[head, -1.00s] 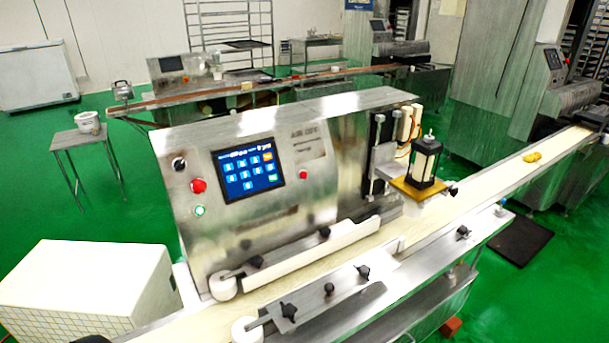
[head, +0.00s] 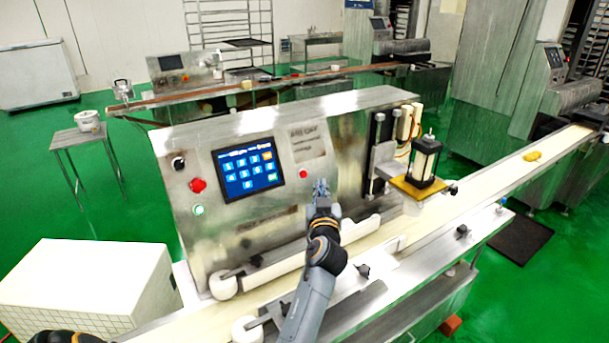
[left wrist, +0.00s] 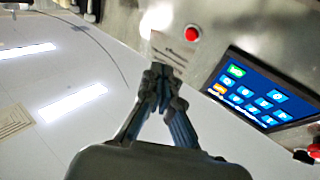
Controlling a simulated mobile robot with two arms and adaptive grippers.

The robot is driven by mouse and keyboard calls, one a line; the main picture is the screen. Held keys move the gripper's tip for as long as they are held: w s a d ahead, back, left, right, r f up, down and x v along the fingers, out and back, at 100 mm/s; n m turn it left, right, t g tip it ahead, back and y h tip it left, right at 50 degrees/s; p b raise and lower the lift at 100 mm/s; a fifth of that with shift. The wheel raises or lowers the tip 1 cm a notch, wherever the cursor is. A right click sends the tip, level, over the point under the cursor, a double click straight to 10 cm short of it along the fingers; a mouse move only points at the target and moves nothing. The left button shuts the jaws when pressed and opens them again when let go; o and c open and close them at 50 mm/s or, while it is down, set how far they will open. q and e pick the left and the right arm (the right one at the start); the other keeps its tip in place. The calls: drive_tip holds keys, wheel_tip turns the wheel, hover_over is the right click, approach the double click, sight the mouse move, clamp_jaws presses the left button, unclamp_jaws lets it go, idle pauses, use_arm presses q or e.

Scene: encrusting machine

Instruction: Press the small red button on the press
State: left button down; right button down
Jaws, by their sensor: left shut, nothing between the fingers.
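The small red button (head: 303,174) is on the steel front panel of the press (head: 240,228), just right of the blue touchscreen (head: 248,174). A larger red knob (head: 197,185) is left of the screen, above a green-lit button (head: 198,210). My left gripper (head: 321,184) is shut and empty, slightly right of and below the small red button in the head view. In the left wrist view, the small red button (left wrist: 192,34) is above and right of my shut left fingertips (left wrist: 162,72). They look apart from it. My right gripper is not in view.
A conveyor belt (head: 450,212) runs along the front of the press, with white guide rails and black knobs. A stamping unit (head: 424,160) on a yellow plate stands to the right. A white tiled box (head: 90,285) is at the lower left.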

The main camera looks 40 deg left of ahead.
sight(304, 174)
use_arm(q)
drive_tip(key=shift+w+d+r+t, duration=0.2)
drive_tip(key=shift+w+r+t, duration=0.2)
drive_tip(key=shift+w+r, duration=0.7)
drive_tip(key=shift+s+a, duration=0.1)
drive_tip(key=w+a+f, duration=0.1)
drive_tip(key=a, duration=0.1)
drive_tip(key=w+a+f+b, duration=0.1)
drive_tip(key=a, duration=0.1)
drive_tip(key=w+a+f+b, duration=0.1)
drive_tip(key=a+f, duration=0.1)
drive_tip(key=a, duration=0.1)
drive_tip(key=shift+r, duration=0.1)
drive_tip(key=shift+b, duration=0.3)
idle(0.5)
drive_tip(key=shift+w+a+f+b, duration=0.1)
drive_tip(key=shift+a+f+b, duration=0.1)
drive_tip(key=shift+a+b, duration=0.2)
